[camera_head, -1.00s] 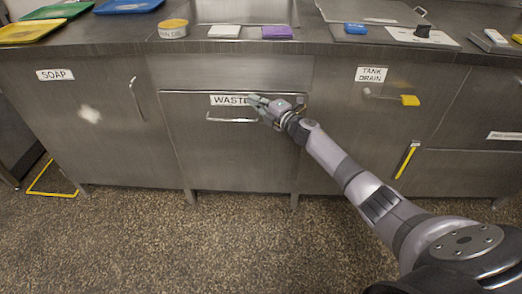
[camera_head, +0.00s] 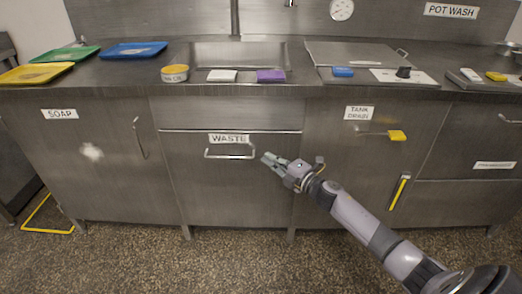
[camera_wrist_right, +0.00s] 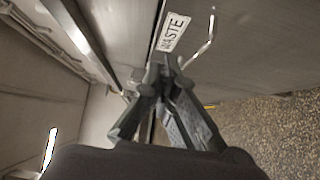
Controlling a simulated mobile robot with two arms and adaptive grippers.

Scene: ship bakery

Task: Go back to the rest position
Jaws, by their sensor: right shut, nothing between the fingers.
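My right gripper (camera_head: 273,163) is in front of the steel cabinet, just right of the handle (camera_head: 229,155) of the drawer labelled WASTE (camera_head: 229,139). In the right wrist view my right gripper (camera_wrist_right: 161,68) has its fingertips together, with nothing between them. The WASTE label (camera_wrist_right: 173,32) and the handle (camera_wrist_right: 207,38) show beyond the fingertips, apart from them. The drawer front looks flush with the cabinet. My left gripper is in neither view.
The counter above holds a yellow tray (camera_head: 35,73), a green tray (camera_head: 63,55), a blue tray (camera_head: 133,50), a round tub (camera_head: 175,73), a white sponge (camera_head: 222,76) and a purple sponge (camera_head: 271,76). The floor in front is clear.

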